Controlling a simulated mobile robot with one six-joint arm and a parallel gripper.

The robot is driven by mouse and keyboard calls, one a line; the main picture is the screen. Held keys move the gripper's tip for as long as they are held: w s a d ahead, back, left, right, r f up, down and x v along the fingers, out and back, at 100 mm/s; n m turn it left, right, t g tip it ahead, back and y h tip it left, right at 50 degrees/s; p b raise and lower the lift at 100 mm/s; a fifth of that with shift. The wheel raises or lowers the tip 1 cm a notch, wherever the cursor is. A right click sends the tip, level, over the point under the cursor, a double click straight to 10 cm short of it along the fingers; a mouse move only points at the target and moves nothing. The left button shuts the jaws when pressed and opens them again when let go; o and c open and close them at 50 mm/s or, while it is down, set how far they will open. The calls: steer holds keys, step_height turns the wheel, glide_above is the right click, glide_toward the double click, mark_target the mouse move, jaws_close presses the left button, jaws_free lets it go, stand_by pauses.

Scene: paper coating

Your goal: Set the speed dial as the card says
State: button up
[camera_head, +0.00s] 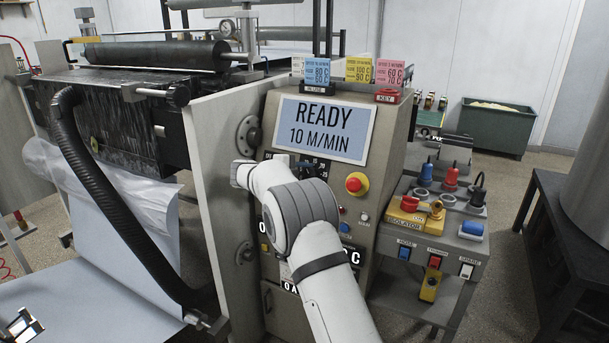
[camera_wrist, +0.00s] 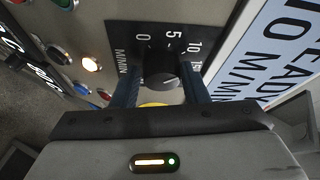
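The black speed dial (camera_wrist: 161,68) shows in the wrist view on a dark plate marked 0, 5, 10 and further, with "M/MIN". A small light mark shows on the knob. My gripper (camera_wrist: 160,84) has one dark blue finger on each side of the dial; I cannot tell if they touch it. The display (camera_head: 326,129) reads "READY 10 M/MIN". Blue (camera_head: 318,71), yellow (camera_head: 359,69) and pink (camera_head: 390,71) cards stand on top; their small print is unclear.
A red emergency button (camera_head: 355,184) on a yellow base is right of my gripper. Several lit and coloured buttons (camera_wrist: 91,64) are left of the dial in the wrist view. A side stand (camera_head: 432,228) with connectors and switches is on the right. A black hose (camera_head: 108,200) runs on the left.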

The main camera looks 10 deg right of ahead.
steer(key=o, duration=0.4)
steer(key=v, duration=0.7)
steer(key=shift+s+a, duration=0.25)
steer(key=shift+a, duration=0.1)
steer(key=shift+r, duration=0.1)
